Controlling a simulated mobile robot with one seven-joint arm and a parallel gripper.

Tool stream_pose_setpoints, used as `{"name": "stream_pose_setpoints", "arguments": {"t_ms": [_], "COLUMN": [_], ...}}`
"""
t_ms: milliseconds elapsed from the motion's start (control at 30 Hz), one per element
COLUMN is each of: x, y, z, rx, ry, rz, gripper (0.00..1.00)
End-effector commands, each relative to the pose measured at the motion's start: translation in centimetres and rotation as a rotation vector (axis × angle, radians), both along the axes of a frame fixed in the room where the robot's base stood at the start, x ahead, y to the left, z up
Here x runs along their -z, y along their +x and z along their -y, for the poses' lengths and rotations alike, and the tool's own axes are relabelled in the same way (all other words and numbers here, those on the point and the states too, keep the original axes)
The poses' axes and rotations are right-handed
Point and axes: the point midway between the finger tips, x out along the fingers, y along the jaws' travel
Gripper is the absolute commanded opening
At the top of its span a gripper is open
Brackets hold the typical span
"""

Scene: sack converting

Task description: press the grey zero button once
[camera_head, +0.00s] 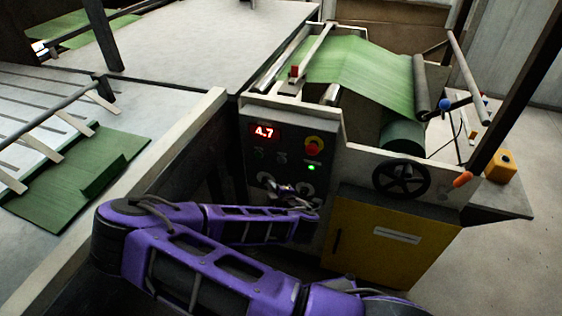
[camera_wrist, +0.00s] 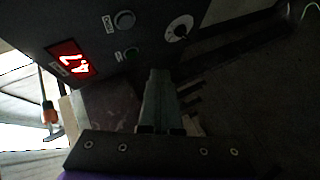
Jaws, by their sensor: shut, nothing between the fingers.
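The control panel (camera_head: 245,170) carries a red display (camera_head: 264,131) reading 4.7. A round grey button (camera_wrist: 125,20) shows on the panel in the wrist view; its label is too blurred to read. It also shows small below the display in the head view (camera_head: 281,157). A dark green button (camera_wrist: 131,53) sits beside it. My gripper (camera_wrist: 158,75) is shut and empty, its fingertips below and right of both buttons in the wrist view. In the head view my gripper (camera_head: 287,190) is in front of the panel's lower part, partly covering the knobs. I cannot tell the fingertips' gap to the panel.
A white-marked knob (camera_wrist: 180,29) sits beside the buttons. A red emergency knob (camera_head: 314,143) and a lit green lamp (camera_head: 311,167) are at the panel's right. A black handwheel (camera_head: 401,178) and yellow cabinet door (camera_head: 380,238) stand right of it. A pale rail (camera_head: 140,185) runs left.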

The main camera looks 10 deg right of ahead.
Motion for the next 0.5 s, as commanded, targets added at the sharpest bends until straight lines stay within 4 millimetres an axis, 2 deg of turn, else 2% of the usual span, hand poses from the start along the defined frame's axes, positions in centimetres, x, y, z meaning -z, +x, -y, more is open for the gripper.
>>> {"name": "stream_pose_setpoints", "arguments": {"t_ms": [300,500], "x": [0.0,-0.1], "y": [4.0,5.7], "z": [2.4,3.3], "rx": [0.0,0.001], "ry": [-0.002,0.001], "rz": [0.001,0.001], "gripper": [0.0,0.0]}}
